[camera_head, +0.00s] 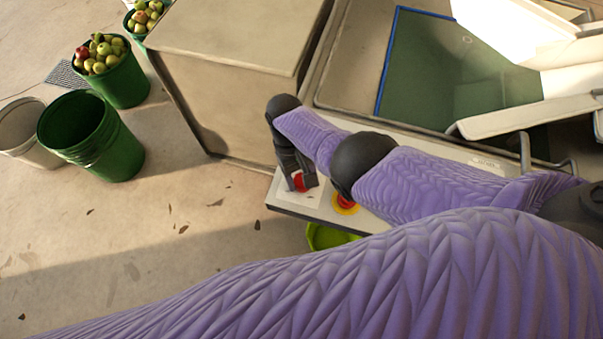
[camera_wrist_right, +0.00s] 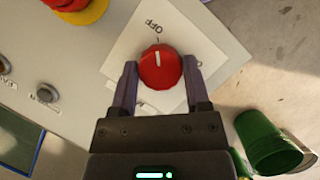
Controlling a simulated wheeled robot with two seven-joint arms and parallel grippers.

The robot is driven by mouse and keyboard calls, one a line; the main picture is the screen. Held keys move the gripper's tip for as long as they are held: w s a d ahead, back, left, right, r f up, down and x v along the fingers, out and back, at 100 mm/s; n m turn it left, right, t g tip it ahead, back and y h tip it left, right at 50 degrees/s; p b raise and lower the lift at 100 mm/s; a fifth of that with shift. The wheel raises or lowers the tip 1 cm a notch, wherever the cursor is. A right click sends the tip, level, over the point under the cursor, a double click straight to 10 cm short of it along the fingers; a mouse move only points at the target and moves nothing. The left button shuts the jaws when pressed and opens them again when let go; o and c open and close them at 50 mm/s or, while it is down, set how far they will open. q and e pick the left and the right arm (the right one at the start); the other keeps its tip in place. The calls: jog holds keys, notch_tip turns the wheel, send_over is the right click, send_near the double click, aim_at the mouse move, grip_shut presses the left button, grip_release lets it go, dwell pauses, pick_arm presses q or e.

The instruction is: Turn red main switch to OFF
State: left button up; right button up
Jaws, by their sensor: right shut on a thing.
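The red main switch (camera_head: 300,183) is a round knob on a white square plate (camera_head: 291,198) at the left end of a pale control panel. In the right wrist view the red knob (camera_wrist_right: 160,72) has a white mark that points up at a tick by the OFF lettering (camera_wrist_right: 152,26). My right gripper (camera_head: 298,187) reaches down onto it. In the wrist view the fingers of my right gripper (camera_wrist_right: 160,68) stand on both sides of the knob and are shut on it. My left gripper is not in view.
A red-and-yellow emergency button (camera_head: 345,205) sits right of the switch. Small buttons (camera_wrist_right: 47,94) line the panel farther along. A large beige box (camera_head: 225,70) stands behind. Green buckets, one empty (camera_head: 120,150), one with apples (camera_head: 118,82), stand left on open floor.

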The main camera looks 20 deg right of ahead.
dwell(0.5)
jog(key=o, duration=1.3)
jog(key=p+v, duration=0.3)
jog(key=v, duration=0.7)
jog(key=shift+s, duration=0.1)
